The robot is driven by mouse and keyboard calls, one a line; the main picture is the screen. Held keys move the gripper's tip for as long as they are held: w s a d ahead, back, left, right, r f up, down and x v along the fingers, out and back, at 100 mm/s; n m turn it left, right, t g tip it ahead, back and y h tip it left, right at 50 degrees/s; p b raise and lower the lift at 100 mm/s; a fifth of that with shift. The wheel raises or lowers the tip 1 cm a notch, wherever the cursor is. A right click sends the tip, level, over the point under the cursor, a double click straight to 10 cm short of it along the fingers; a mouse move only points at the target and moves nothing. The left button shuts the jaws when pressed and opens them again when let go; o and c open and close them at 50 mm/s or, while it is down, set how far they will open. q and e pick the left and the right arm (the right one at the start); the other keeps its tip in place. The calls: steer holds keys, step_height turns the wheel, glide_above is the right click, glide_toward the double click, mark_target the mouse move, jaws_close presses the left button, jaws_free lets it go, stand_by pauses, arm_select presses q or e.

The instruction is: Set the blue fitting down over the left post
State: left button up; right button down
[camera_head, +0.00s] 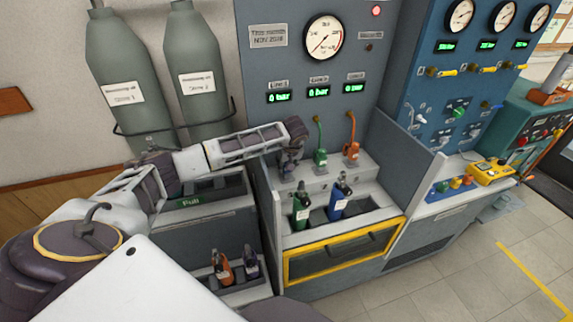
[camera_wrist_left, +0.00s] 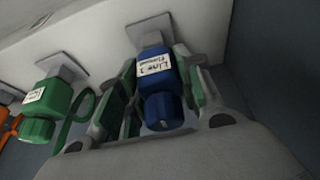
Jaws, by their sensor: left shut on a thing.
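My left gripper (camera_head: 291,158) reaches in from the left to the left end of the bench's rear ledge. In the left wrist view, its fingers are closed on both sides of the blue fitting (camera_wrist_left: 160,85), which has a white label. A grey square block (camera_wrist_left: 150,28), apparently the left post, shows directly behind the fitting's far end. I cannot tell whether the fitting is around the post or just short of it. In the head view the gripper hides the fitting and post. My right gripper is not in view.
A green fitting (camera_head: 320,157) and an orange fitting (camera_head: 352,150) with hoses stand to the right on the ledge. Green (camera_head: 301,208) and blue (camera_head: 338,200) handled units stand in front. A grey side wall (camera_head: 266,205) bounds the bench close on the left.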

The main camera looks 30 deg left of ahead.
arm_select(q)
steer(key=shift+f+b, duration=0.3)
steer(key=shift+f, duration=0.15)
stand_by(0.5)
steer(key=o, duration=1.3)
steer(key=shift+r, duration=0.15)
steer(key=v, duration=1.1)
steer(key=shift+s+d+r, duration=0.15)
steer(key=shift+s+r, duration=0.05)
steer(key=shift+r, duration=0.1)
steer(key=shift+d+f, duration=0.1)
